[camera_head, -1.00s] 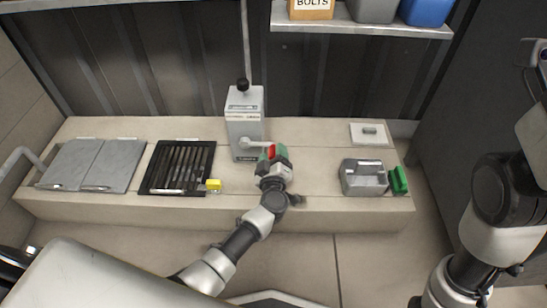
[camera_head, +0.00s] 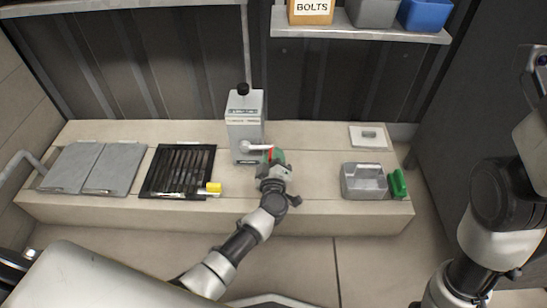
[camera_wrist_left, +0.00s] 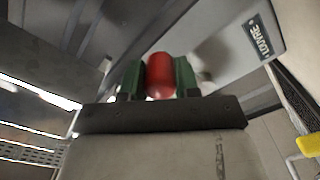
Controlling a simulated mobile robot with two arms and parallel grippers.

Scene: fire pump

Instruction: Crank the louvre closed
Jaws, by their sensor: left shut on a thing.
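A grey crank box (camera_head: 244,130) stands on the stone ledge, with a light crank arm (camera_head: 257,147) on its front. A "LOUVRE" label (camera_wrist_left: 263,37) shows on the box in the left wrist view. My left gripper (camera_head: 274,154) is at the crank's end, its green fingers shut on the red crank handle. In the left wrist view the red handle (camera_wrist_left: 160,75) sits between the two fingers. The louvre (camera_head: 179,170), a black frame with slats and dark gaps, lies left of the box, with a yellow tab (camera_head: 214,188) at its right corner. My right gripper is not in view.
Two grey panels (camera_head: 112,166) lie at the ledge's left. A grey metal block (camera_head: 364,181), a green piece (camera_head: 398,184) and a white plate (camera_head: 369,136) are at the right. A shelf (camera_head: 362,33) with bins hangs above.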

